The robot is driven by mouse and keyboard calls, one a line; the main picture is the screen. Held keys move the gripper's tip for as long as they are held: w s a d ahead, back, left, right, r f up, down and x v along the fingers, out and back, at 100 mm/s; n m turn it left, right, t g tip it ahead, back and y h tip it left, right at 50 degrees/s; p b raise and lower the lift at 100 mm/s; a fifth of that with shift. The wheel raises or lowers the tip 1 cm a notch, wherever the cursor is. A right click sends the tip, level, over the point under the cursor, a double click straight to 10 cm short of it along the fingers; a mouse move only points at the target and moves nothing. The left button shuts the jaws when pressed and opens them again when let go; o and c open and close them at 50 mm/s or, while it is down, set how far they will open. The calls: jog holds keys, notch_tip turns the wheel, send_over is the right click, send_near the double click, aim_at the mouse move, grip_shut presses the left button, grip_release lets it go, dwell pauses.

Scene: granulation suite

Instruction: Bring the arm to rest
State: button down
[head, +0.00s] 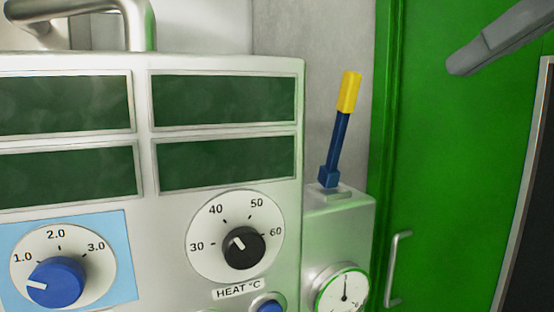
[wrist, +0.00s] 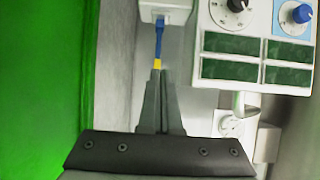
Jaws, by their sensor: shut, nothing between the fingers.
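My gripper (head: 460,64) reaches in from the upper right of the head view, in front of the green door. Its grey fingers are shut and hold nothing. In the wrist view the shut fingers (wrist: 160,76) point up the picture at the lever's yellow end. In the head view a clear gap separates them from the lever (head: 341,124). The lever has a blue shaft and a yellow tip and stands up from a grey box (head: 345,215), leaning slightly right. The rest of my arm is out of view.
A metal control panel (head: 225,66) with dark green displays, a black heat dial (head: 242,247) and a blue dial (head: 55,281) fills the left. A gauge (head: 343,292) sits below the lever. A green door (head: 430,150) with a metal handle (head: 395,268) is at right.

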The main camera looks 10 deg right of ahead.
jog(key=w+a+f+m+g+h+p, duration=0.1)
jog(key=w+a+f+g+p, duration=0.15)
jog(key=f, duration=0.85)
jog(key=w+a+f+m+g+h+p, duration=0.2)
jog(key=w+f+p, duration=0.15)
jog(key=f, duration=0.65)
notch_tip(320, 180, down, 11)
jog(key=s+g+p, duration=0.1)
jog(key=shift+s+a+h, duration=0.25)
jog(key=shift+s+h, duration=0.05)
jog(key=shift+h, duration=0.1)
jog(key=shift+g, duration=0.25)
